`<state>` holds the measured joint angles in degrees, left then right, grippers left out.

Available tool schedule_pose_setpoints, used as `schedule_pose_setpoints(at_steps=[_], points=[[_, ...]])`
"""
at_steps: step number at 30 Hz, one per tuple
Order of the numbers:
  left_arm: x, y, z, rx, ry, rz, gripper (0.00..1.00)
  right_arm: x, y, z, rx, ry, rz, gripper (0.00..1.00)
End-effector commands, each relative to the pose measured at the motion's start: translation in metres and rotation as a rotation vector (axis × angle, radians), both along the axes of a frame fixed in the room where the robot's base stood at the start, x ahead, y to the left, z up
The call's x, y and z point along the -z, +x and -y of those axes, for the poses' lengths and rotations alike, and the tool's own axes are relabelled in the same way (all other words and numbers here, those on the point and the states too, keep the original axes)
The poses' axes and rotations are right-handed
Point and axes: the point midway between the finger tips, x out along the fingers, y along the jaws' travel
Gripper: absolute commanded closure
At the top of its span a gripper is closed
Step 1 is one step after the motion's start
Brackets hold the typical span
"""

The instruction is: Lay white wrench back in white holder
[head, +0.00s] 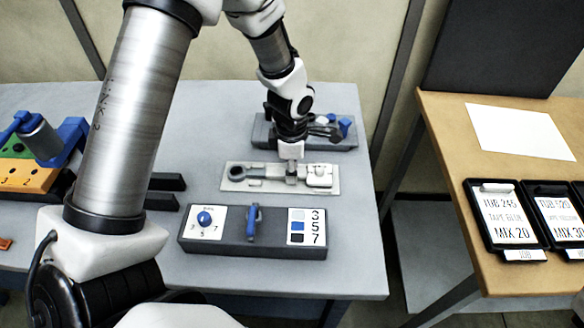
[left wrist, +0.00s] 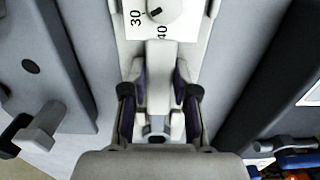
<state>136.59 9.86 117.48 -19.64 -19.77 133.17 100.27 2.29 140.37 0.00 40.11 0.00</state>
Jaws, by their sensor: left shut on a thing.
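My left gripper (head: 291,180) points down over the white holder (head: 258,187), a pale flat plate on the grey table. It is shut on the white wrench (left wrist: 158,85), a pale bar that runs between the two dark-padded fingers in the left wrist view. In the head view a shaft with a dark ring end (head: 237,174) lies along the holder, left of the gripper. A pale block with a round knob (head: 320,175) is at the holder's right. Whether the wrench rests fully in the holder is hidden by the gripper. My right gripper is out of view.
A grey box (head: 260,248) with a dial, blue handle and swatches stands in front of the holder. Another grey box (head: 345,140) with blue parts stands behind. A wooden table (head: 450,130) with labelled black trays is at the right.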

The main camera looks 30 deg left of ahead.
Motion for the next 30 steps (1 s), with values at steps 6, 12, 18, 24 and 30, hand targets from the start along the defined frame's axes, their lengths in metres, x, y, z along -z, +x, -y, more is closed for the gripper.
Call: schedule_pose_setpoints(at_steps=[6, 12, 18, 24, 30], points=[[-0.001, 0.0, 0.0, 0.0, 0.001, 0.001, 0.42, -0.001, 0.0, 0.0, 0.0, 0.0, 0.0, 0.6], [0.0, 0.0, 0.0, 0.0, 0.0, 0.0, 0.42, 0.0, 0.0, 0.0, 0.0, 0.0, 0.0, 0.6], [-0.016, 0.001, 0.0, -0.001, 0.0, 0.004, 0.42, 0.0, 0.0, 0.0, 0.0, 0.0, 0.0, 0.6], [-0.065, 0.001, -0.001, -0.001, 0.0, 0.007, 0.42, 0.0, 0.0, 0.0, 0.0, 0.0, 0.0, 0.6], [-0.108, 0.001, -0.001, 0.0, 0.001, 0.003, 0.42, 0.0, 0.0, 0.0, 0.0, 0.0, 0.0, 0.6]])
